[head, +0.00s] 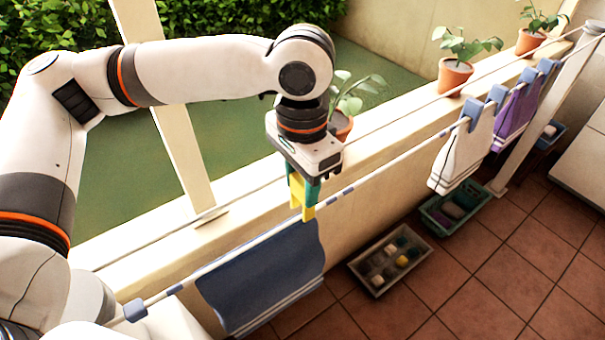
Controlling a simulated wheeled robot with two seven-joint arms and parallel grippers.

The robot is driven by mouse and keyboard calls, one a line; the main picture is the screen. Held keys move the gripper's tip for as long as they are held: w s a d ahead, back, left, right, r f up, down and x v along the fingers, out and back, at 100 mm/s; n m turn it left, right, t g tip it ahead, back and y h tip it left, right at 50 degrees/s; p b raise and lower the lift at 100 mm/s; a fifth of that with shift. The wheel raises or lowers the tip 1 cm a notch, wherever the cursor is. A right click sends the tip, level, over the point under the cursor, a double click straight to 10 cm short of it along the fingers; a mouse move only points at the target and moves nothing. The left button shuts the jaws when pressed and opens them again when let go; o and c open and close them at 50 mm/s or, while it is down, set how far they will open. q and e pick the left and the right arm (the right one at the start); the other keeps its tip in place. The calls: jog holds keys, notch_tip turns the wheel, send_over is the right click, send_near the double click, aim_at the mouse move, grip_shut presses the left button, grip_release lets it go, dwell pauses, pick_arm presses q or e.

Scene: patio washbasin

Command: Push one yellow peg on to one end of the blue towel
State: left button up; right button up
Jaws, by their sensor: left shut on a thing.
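The blue towel (262,280) with pale stripes near its lower edge hangs over the front line in the lower middle of the head view. My left gripper (303,185), with teal fingers, is shut on a yellow peg (297,192). The peg points down at the line, by the towel's right top corner. Its lower end overlaps the line and the towel's edge in the picture; I cannot tell whether it grips the cloth. No peg shows on the towel's left end. My right gripper is not in view.
A white towel (463,150) and a purple towel (514,115) hang further right with blue pegs. A blue peg (135,310) sits on the line at lower left. A divided tray (352,262) and a green crate (435,222) stand on the tiles. Potted plants (455,78) line the wall.

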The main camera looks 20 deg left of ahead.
pick_arm(q)
jog(key=shift+w+f+b, duration=0.1)
jog(key=shift+f+b, duration=0.6)
jog(key=shift+f, duration=0.5)
jog(key=shift+f+b, duration=0.4)
jog(key=shift+f, duration=0.65)
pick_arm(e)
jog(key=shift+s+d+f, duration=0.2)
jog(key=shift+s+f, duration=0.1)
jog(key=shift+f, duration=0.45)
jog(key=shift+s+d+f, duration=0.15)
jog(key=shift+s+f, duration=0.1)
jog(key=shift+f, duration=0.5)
pick_arm(q)
jog(key=o, duration=1)
